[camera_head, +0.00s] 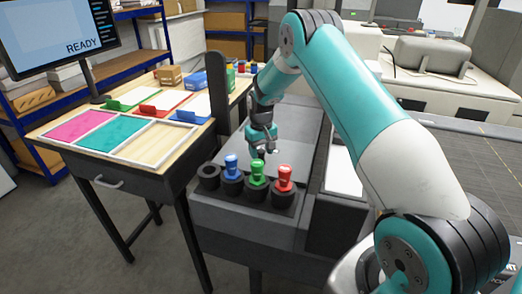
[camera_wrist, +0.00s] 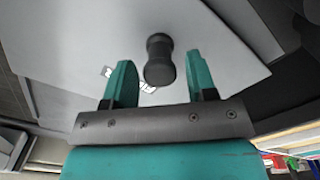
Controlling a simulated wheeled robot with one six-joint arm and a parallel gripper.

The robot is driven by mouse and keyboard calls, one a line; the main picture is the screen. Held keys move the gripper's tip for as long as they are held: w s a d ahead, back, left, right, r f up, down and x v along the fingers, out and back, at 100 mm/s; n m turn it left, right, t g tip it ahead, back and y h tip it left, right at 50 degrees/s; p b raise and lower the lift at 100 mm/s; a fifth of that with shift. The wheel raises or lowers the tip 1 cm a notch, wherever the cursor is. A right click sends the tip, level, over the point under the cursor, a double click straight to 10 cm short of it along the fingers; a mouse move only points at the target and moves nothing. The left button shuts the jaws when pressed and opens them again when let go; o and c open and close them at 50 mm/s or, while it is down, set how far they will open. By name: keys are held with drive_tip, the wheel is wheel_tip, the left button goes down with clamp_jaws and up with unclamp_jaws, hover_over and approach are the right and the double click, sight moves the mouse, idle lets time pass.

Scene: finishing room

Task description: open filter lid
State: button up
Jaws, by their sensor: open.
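The filter lid (camera_wrist: 80,45) is a flat light grey panel with dark lettering, partly hidden by my gripper. A dark round knob (camera_wrist: 159,66) stands on it. In the head view the lid (camera_head: 293,157) is on the grey unit, behind the row of coloured pegs, and looks shut. My gripper (camera_wrist: 160,63) is open, with one teal finger on each side of the knob and a visible gap on both sides. In the head view my gripper (camera_head: 263,150) points down over the lid and hides the knob.
Blue (camera_head: 231,165), green (camera_head: 258,170) and red (camera_head: 284,177) pegs stand in black holders at the unit's front; the leftmost holder (camera_head: 208,176) is empty. A wooden table (camera_head: 62,132) with coloured frames and a READY screen (camera_head: 60,35) is at left.

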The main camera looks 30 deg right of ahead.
drive_tip(key=shift+f, duration=0.75)
